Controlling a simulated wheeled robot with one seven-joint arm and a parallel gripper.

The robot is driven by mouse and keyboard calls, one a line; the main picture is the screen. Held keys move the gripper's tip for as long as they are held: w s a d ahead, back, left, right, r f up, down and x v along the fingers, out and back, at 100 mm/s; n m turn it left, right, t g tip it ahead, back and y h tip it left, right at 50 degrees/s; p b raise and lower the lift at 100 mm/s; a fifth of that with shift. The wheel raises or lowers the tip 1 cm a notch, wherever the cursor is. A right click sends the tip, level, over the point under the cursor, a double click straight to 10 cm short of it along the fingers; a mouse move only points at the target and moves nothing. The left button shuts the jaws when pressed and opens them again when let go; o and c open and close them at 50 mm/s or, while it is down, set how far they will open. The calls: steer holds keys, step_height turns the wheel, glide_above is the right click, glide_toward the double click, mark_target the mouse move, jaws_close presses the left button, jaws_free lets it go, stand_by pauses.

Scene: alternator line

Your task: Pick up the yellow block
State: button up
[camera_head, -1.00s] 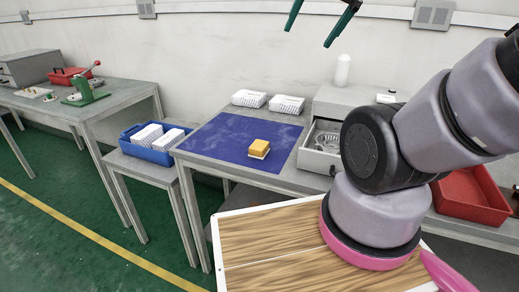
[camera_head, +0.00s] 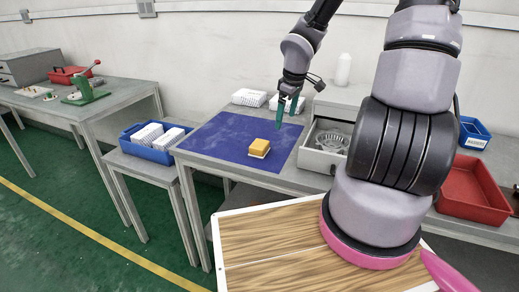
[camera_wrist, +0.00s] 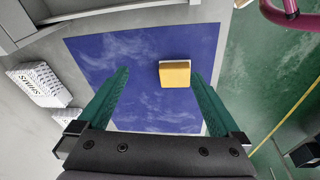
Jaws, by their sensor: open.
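The yellow block (camera_head: 259,146) sits on a thin white base on the blue mat (camera_head: 215,140) of the middle table. In the wrist view the block (camera_wrist: 174,76) lies on the mat (camera_wrist: 100,45), ahead of the fingertips and right of centre between the jaws. My gripper (camera_head: 287,112) is above the back right part of the mat, fingers pointing down, apart from the block. In the wrist view my gripper (camera_wrist: 160,82) shows two green fingers spread wide with nothing between them.
A blue crate (camera_head: 150,150) is at left, a red tray (camera_head: 470,190) at right. The mat around the block is clear.

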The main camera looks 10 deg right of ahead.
mark_target(260, 144)
steer(key=shift+w+a+f+n+y, duration=0.35)
steer(key=shift+w+a+f+y, duration=0.2)
steer(key=shift+a+f, duration=0.65)
steer(key=shift+w+a+f+n+y, duration=0.5)
steer(key=shift+a+f, duration=0.35)
steer(key=shift+f, duration=0.6)
steer(key=shift+w+a+f+n+y, duration=0.25)
steer(key=shift+w+a+f+y, duration=0.35)
steer(key=shift+a+f, duration=0.6)
steer(key=shift+x, duration=1.35)
steer(key=shift+f, duration=0.3)
steer(key=shift+x, duration=1.1)
steer(key=shift+w+d, duration=0.1)
steer(key=shift+d, duration=0.05)
steer(key=c, duration=1.2)
